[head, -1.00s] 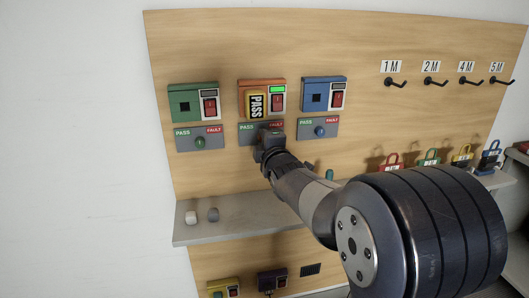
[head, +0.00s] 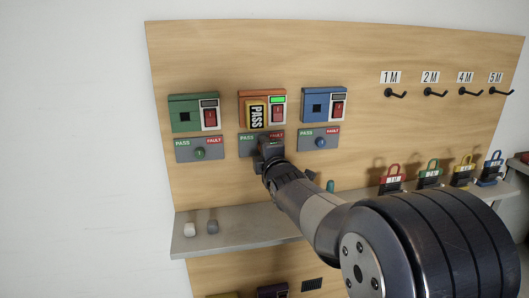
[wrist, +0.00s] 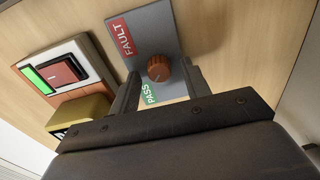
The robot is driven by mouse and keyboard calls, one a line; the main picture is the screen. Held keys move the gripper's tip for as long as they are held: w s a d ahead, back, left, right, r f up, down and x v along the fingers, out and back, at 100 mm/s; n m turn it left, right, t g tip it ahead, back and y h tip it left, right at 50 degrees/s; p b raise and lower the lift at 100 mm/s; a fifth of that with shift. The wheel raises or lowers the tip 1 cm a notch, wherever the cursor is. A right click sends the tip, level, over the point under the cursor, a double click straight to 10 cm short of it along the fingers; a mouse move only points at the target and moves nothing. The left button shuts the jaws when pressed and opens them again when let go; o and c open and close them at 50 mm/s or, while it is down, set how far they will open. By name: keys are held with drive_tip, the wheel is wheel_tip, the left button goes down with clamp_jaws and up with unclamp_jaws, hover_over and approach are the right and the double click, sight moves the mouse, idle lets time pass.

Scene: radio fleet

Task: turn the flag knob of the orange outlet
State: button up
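The orange outlet (head: 262,94) is on the wooden board between a green and a blue outlet. In the wrist view the orange-brown knob (wrist: 159,68) shows between the two fingertips of my open gripper (wrist: 164,78). Gaps show on both sides of the knob, so the fingers look apart from it.
The green outlet (head: 194,113) and blue outlet (head: 324,104) have knob plates below. A grey shelf (head: 245,232) holds two small caps. Colored padlocks (head: 430,174) stand at the right, below several hooks (head: 435,92).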

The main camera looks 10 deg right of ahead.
drive_tip(key=s, duration=1)
drive_tip(key=shift+s+d+r, duration=0.2)
drive_tip(key=shift+s+d, duration=0.05)
drive_tip(key=shift+s, duration=0.15)
drive_tip(key=shift+w, duration=0.15)
drive_tip(key=w, duration=1)
drive_tip(key=shift+w+a+f, duration=0.2)
drive_tip(key=shift+w+a, duration=0.05)
